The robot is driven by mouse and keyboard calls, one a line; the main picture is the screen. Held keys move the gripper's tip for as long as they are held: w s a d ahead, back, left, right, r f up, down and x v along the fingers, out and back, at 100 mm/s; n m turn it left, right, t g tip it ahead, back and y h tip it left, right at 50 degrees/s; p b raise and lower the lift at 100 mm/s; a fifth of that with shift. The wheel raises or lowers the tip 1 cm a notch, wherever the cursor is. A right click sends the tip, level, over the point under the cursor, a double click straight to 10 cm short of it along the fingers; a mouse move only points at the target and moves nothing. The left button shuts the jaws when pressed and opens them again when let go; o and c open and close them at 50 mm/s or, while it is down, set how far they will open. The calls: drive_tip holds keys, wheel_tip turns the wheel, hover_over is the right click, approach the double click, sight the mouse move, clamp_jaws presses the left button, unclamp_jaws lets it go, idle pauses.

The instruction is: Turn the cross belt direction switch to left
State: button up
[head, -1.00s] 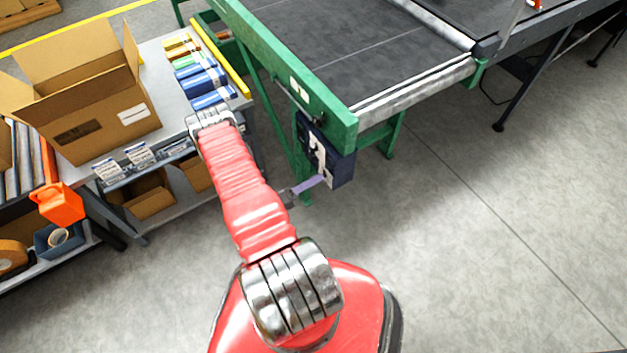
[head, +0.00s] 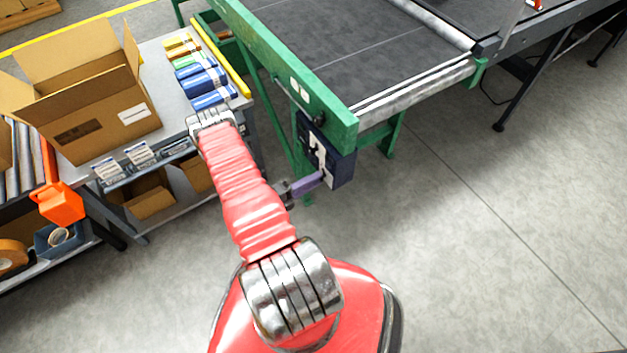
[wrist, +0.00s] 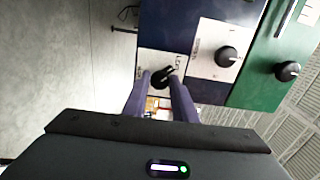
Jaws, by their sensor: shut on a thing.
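A dark blue control box (head: 341,169) hangs under the near corner of the green conveyor frame. In the wrist view, the box (wrist: 188,25) carries a black rotary switch knob (wrist: 163,75) on a white plate. My gripper (wrist: 162,85) has its two purple fingers on either side of this knob and is shut on it. In the head view, my gripper (head: 312,182) reaches the lower front of the box. The plate's lettering is too small to read, so I cannot confirm the switch's name or setting. The fingers partly hide the plate.
A second black knob (wrist: 226,57) sits beside the held one, and a third knob (wrist: 288,71) is on the green panel (wrist: 268,75). A packing bench with an open carton (head: 95,110) stands at left. The floor (head: 480,260) at right is clear.

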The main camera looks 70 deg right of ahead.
drive_tip(key=shift+w+f, duration=0.1)
drive_tip(key=shift+f, duration=0.05)
drive_tip(key=o, duration=1)
drive_tip(key=shift+a, duration=0.1)
drive_tip(key=shift+v, duration=6.85)
